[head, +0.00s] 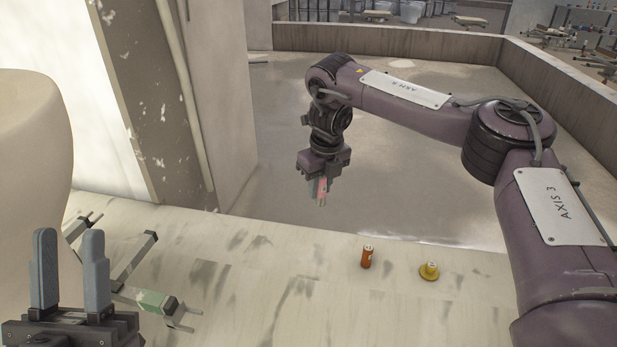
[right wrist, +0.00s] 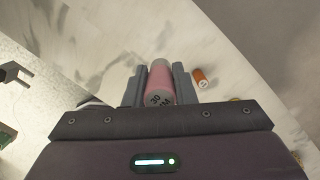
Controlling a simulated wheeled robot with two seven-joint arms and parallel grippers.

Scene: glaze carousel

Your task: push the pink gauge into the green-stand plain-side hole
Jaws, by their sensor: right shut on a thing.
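The pink gauge (head: 321,188) is a small cylinder with a grey end. My right gripper (head: 319,190) is shut on it and holds it up beyond the table's far edge in the head view. In the right wrist view the pink gauge (right wrist: 159,80) lies between the two fingers, with the number 30 on its near end. A grey metal frame with a green block, seemingly the green stand (head: 146,298), is at the left, partly behind my left gripper (head: 69,238). That gripper is open and empty. I cannot make out the stand's holes.
An orange cylinder (head: 367,257) stands upright on the pale table (head: 290,300). A yellow piece with a wide round base (head: 429,271) is to its right. A large pale rounded object (head: 30,140) is at the far left. The middle of the table is clear.

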